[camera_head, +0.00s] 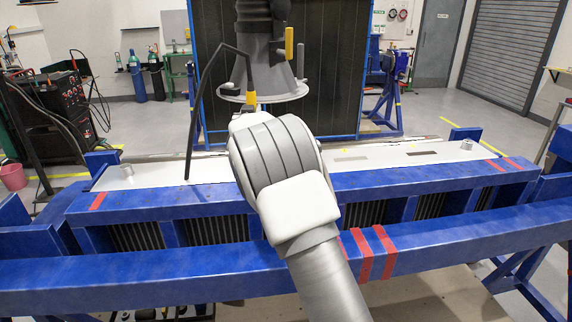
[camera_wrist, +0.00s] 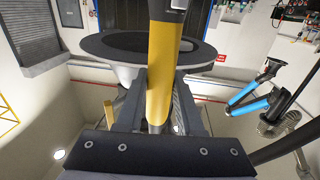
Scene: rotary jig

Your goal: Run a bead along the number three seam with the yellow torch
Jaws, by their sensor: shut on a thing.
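The yellow torch (camera_wrist: 157,85) stands lengthwise between the fingers of my gripper (camera_wrist: 156,108) in the wrist view, and the gripper is shut on it. In the head view only a short yellow piece of the torch (camera_head: 251,98) shows above my wrist; my arm hides the fingers. A black hose (camera_head: 196,110) arches up from there and comes down at the left. The white panel (camera_head: 150,176) lies along the blue jig (camera_head: 450,190). Three red stripes (camera_head: 370,252) mark the jig at the middle; my arm covers part of the panel there. The torch tip is not clear.
A grey cone-shaped hood (camera_head: 272,75) with a wide rim hangs just above my wrist, and its dark opening (camera_wrist: 125,48) shows close in the wrist view. One red stripe (camera_head: 98,200) is at left, two at right (camera_head: 505,163).

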